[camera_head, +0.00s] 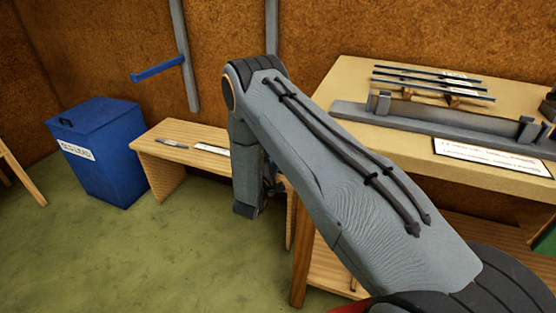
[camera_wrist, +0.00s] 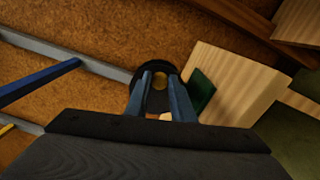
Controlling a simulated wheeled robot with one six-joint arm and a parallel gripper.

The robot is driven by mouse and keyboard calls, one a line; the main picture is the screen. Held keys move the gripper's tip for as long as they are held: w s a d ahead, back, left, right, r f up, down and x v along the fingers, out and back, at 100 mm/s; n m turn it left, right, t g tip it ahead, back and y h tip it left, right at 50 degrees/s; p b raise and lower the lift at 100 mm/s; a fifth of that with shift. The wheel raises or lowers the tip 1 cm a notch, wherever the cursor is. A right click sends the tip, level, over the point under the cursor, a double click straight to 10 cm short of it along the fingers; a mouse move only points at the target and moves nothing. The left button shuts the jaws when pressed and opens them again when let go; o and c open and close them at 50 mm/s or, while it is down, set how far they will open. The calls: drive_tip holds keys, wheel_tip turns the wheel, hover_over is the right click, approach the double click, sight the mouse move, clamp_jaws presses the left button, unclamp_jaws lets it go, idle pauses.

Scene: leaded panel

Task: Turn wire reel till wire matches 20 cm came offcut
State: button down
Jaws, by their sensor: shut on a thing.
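My gripper (camera_wrist: 161,76) shows in the wrist view with its two blue-grey fingers close together, shut on part of a dark round thing with a brass-coloured centre, which looks like the wire reel (camera_wrist: 138,72). The fingers cover much of it, and I cannot make out any wire. In the head view my own arm hides the gripper and the reel. A short grey strip (camera_head: 172,143), perhaps the came offcut, lies on the low wooden bench (camera_head: 160,158). A pale strip (camera_head: 215,148) lies to its right, partly behind my arm.
A blue bin (camera_head: 105,150) with a white label stands left of the bench. At right, a taller table (camera_head: 350,85) holds several grey bars (camera_head: 430,80), a grey fixture (camera_head: 430,122) and a label card (camera_head: 490,156). The green floor (camera_head: 120,250) in front is clear.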

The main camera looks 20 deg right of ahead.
idle(0.3)
drive_tip(key=c, duration=1.5)
unclamp_jaws()
drive_tip(key=shift+c, duration=0.2)
drive_tip(key=v, duration=0.7)
drive_tip(key=shift+s+a+p, duration=0.2)
drive_tip(key=shift+s+p, duration=0.1)
drive_tip(key=shift+p, duration=0.05)
